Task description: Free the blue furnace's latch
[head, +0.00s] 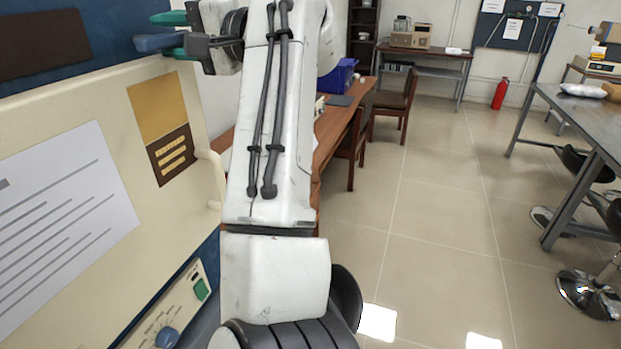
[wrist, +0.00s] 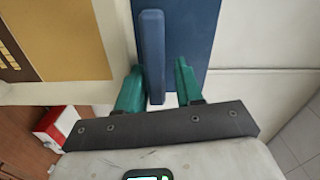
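The blue furnace (head: 112,28) fills the left of the head view, with its cream door (head: 90,95) in front. Its latch is a blue bar handle (head: 155,42) at the door's upper right edge. In the wrist view the latch (wrist: 151,45) runs lengthwise, its near end between my green fingers. My gripper (head: 165,35) is open around that end; it also shows in the wrist view (wrist: 160,68). The latch lies closer to the left finger, with a clear gap to the right finger. Contact with the left finger cannot be told.
The door carries a paper sheet (head: 65,215) and a yellow-brown label (head: 160,110). A control panel with a blue knob (head: 167,337) sits below. A wooden table (head: 335,135) and chairs stand behind my arm. A metal bench (head: 590,115) is at right. The tiled floor between is open.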

